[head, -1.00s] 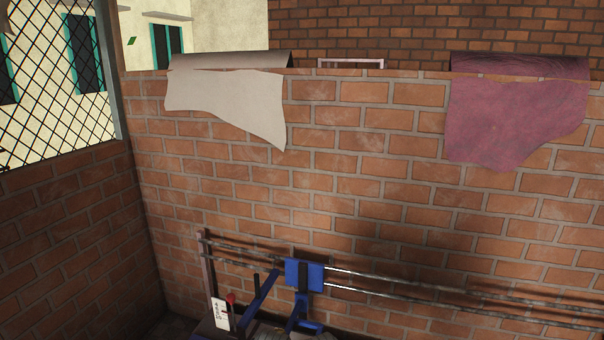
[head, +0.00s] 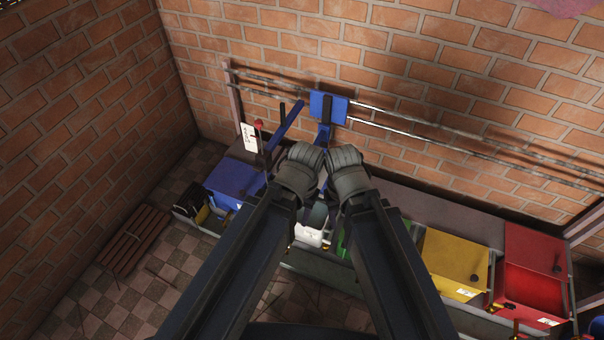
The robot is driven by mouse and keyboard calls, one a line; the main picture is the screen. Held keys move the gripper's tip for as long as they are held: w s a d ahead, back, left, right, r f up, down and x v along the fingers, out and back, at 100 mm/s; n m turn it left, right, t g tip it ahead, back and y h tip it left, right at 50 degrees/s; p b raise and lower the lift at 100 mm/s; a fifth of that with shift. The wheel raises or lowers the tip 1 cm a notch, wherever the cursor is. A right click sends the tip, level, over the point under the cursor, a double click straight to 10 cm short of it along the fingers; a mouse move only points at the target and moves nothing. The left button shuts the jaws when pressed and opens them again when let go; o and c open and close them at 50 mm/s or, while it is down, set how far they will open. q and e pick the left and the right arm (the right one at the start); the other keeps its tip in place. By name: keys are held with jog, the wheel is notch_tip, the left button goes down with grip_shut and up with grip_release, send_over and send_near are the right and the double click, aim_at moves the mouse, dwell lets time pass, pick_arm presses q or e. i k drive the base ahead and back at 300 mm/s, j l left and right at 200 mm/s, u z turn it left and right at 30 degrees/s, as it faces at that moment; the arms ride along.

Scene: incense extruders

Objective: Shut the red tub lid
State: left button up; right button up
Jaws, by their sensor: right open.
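The red tub (head: 532,288) stands at the right end of a row of coloured tubs in the head view. My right gripper (head: 348,172) is in the middle of the view, well left of the red tub, and holds nothing that I can see. My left gripper (head: 300,172) is close beside it. The fingers of both are hard to make out.
A yellow tub (head: 453,262) stands left of the red one, its lid down. A green tub and a white tub (head: 308,236) are partly hidden by my arms. A blue tub (head: 235,180) is at the left. Metal rails (head: 430,125) with a blue carriage (head: 328,107) run along the brick wall.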

aim_at(526, 248)
jog(key=u, duration=0.2)
jog(key=z, duration=2.15)
jog(key=i+l+u, duration=0.1)
jog(key=i+l, duration=0.15)
jog(key=i+l+u, duration=0.1)
jog(key=i+l, duration=0.2)
jog(key=i+l+u, duration=0.1)
jog(key=i+l, duration=0.15)
jog(key=l, duration=0.15)
jog(key=i+l+u, duration=0.1)
jog(key=l, duration=0.25)
jog(key=i+l+u, duration=0.1)
jog(key=i+l, duration=0.25)
jog(key=i+l+u, duration=0.1)
jog(key=l, duration=0.35)
jog(key=i, duration=0.1)
